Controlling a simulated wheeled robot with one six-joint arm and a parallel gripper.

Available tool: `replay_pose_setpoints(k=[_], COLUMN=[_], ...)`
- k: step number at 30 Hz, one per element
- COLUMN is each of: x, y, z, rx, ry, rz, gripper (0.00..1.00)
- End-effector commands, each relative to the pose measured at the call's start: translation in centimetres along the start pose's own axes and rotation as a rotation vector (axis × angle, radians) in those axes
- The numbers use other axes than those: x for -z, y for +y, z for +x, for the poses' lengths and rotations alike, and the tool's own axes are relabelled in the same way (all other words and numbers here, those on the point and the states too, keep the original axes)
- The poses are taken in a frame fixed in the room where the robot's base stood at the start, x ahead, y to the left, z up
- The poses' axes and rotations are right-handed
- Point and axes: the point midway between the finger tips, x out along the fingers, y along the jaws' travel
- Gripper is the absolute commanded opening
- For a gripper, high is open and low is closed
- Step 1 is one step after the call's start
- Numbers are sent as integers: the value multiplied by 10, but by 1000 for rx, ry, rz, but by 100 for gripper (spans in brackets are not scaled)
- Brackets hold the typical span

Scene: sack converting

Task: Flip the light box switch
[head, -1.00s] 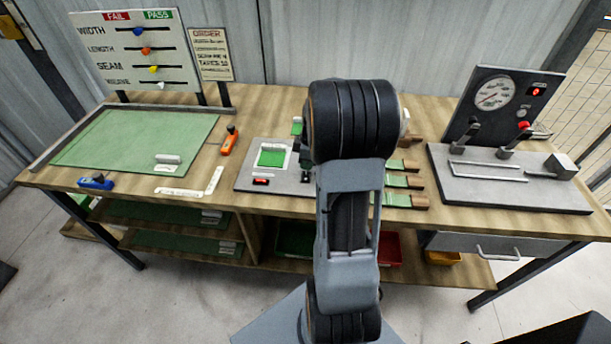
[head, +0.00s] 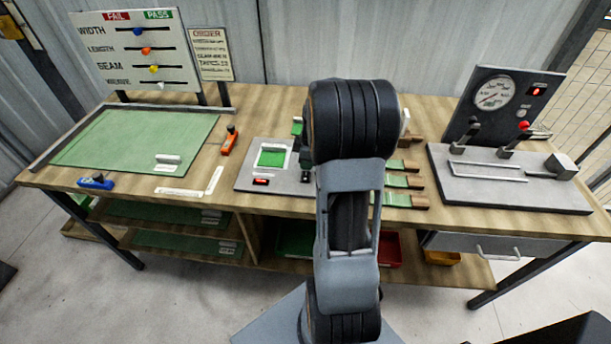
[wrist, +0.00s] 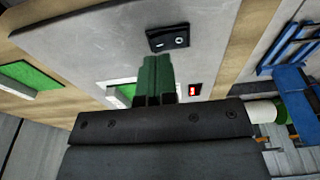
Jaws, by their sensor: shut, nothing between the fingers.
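The light box (head: 247,178) is a grey plate with a white-framed, lit green window, on the middle of the bench. In the wrist view its grey face (wrist: 219,55) fills much of the upper middle. The switch (wrist: 168,38) is a small black rocker with two white marks. My gripper (wrist: 158,60) is shut and empty, its green fingers together. The fingertips appear just below the switch in the wrist view; whether they touch the plate I cannot tell. In the head view my arm hides most of the gripper.
A small red display (wrist: 195,90) is beside the fingers. Left on the bench are a green mat (head: 130,137), an orange tool (head: 229,141) and a blue tool (head: 95,182). A gauge panel with levers (head: 500,100) stands at right. Green strips (head: 398,199) lie near my arm.

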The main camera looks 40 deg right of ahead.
Motion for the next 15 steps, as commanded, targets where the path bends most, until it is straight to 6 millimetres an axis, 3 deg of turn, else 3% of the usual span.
replay_pose_setpoints(k=[15], x=[-1], y=[0], z=[7], rx=[0], ry=[0], rz=[0], gripper=[0])
